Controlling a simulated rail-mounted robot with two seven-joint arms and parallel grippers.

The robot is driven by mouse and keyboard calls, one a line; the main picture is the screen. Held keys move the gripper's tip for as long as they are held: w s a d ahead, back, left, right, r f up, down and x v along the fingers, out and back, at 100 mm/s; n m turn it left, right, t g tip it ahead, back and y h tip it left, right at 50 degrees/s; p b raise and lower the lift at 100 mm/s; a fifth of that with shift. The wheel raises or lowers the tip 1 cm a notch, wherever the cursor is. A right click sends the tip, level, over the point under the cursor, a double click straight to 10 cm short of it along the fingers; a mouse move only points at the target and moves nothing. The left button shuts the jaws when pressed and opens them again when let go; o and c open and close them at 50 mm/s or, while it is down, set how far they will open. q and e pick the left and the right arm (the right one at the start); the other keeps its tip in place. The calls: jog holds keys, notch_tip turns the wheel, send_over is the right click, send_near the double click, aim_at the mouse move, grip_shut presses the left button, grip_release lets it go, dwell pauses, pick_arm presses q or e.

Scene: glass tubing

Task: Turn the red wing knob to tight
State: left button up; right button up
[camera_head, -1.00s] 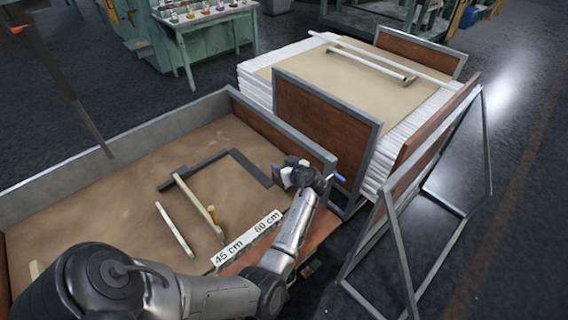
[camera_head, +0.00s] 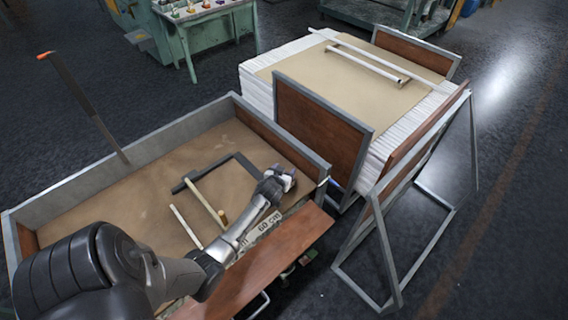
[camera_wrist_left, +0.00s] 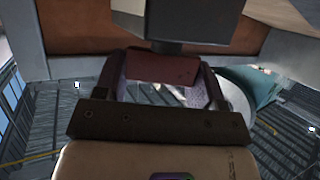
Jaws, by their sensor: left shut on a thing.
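My left gripper (camera_head: 287,178) is at the right inner side of the brown-floored tray, near the corner of its wall. In the left wrist view its two fingers (camera_wrist_left: 162,88) are closed in on a dark red piece (camera_wrist_left: 160,68), which looks like the red wing knob. A dark block (camera_wrist_left: 178,34) stands just beyond it. The knob's turn angle cannot be told, and in the head view the gripper hides it. My right gripper is not in view.
The tray (camera_head: 80,180) has raised grey walls and holds a dark angled bar (camera_head: 215,166) and pale rods (camera_head: 186,226). A label strip (camera_head: 268,222) is partly behind my arm. A brown board (camera_head: 270,262) runs along the front. A framed panel (camera_head: 320,130) and paper stack (camera_head: 350,85) stand right.

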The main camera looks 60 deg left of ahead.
pick_arm(q)
jog(key=m+h+p, duration=0.1)
jog(key=m+t+h+p, duration=0.1)
jog(key=shift+a+r+m+h, duration=0.15)
jog(key=shift+m+h, duration=0.25)
jog(key=shift+m+t+h, duration=0.8)
jog(key=shift+m+h, duration=0.4)
jog(key=shift+h, duration=0.1)
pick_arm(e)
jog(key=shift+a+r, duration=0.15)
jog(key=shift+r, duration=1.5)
pick_arm(q)
jog(key=shift+f+h, duration=0.2)
jog(key=shift+h, duration=0.1)
jog(key=o, duration=0.9)
jog(key=shift+d, duration=0.2)
